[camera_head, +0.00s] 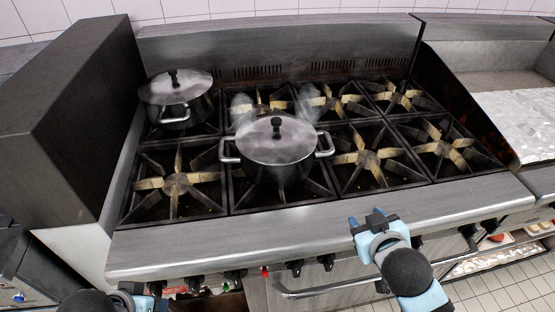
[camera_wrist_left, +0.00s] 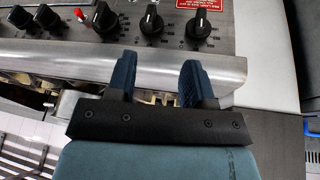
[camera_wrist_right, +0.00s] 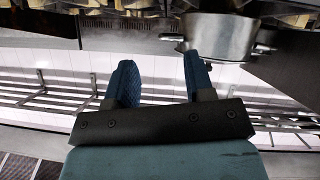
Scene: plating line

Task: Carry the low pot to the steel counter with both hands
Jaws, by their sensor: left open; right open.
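A steel pot (camera_head: 277,146) with a domed lid, black knob and two side handles sits upright on a front burner, with steam around it. A second lidded steel pot (camera_head: 177,97) stands on the back left burner. I cannot tell for sure which is the low pot. My right gripper (camera_head: 366,216) is open and empty, below and right of the front pot, apart from it. In the right wrist view, a steel pot (camera_wrist_right: 220,35) shows beyond its fingers. My left gripper (camera_wrist_left: 157,62) is open and empty before the control knobs; the head view shows little of it. No steel counter is clearly identifiable.
The stove (camera_head: 330,208) has several empty burners on its right side. Control knobs (camera_wrist_left: 150,20) line its front. A dark box-like block (camera_head: 75,110) rises at the left. A flat metal cooking surface (camera_head: 515,120) lies at the right.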

